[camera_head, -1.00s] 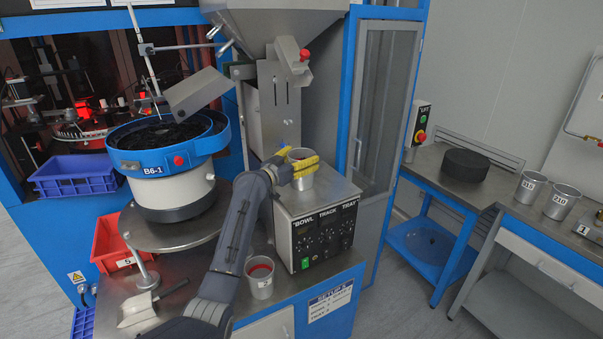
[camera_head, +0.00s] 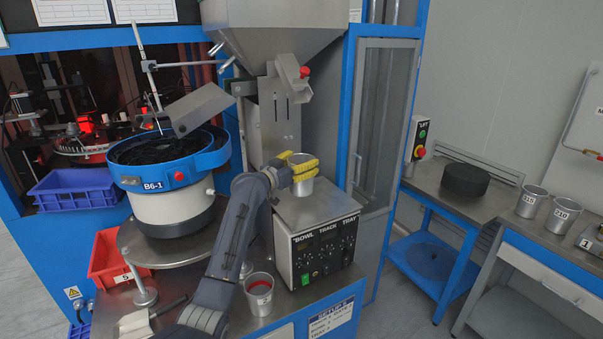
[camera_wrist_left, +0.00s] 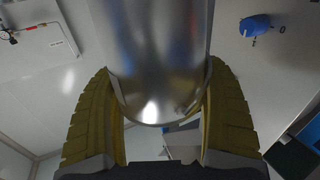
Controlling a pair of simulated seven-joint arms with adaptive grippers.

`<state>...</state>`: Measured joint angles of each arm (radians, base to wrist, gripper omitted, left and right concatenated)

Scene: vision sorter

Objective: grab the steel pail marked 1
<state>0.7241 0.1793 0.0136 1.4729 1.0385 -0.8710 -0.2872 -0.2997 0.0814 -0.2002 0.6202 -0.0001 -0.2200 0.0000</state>
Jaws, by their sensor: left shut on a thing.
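A steel pail (camera_head: 302,174) is between the yellow fingers of my left gripper (camera_head: 302,173), above the top of the grey control box. My left gripper is shut around its sides, and the pail looks upright. Its shiny wall also fills the upper middle of the left wrist view (camera_wrist_left: 155,60), with a yellow finger on each side. I cannot read a number on this pail. Another steel pail (camera_head: 258,306) with red contents stands on the bench below, clear of my gripper. My right gripper is not in view.
The control box (camera_head: 322,255) stands beneath the held pail, with the hopper chute (camera_head: 292,78) just behind. The blue feeder bowl (camera_head: 165,178) is at left. Two numbered pails (camera_head: 530,202) (camera_head: 562,216) and a dark round block (camera_head: 465,180) are on the right-hand benches.

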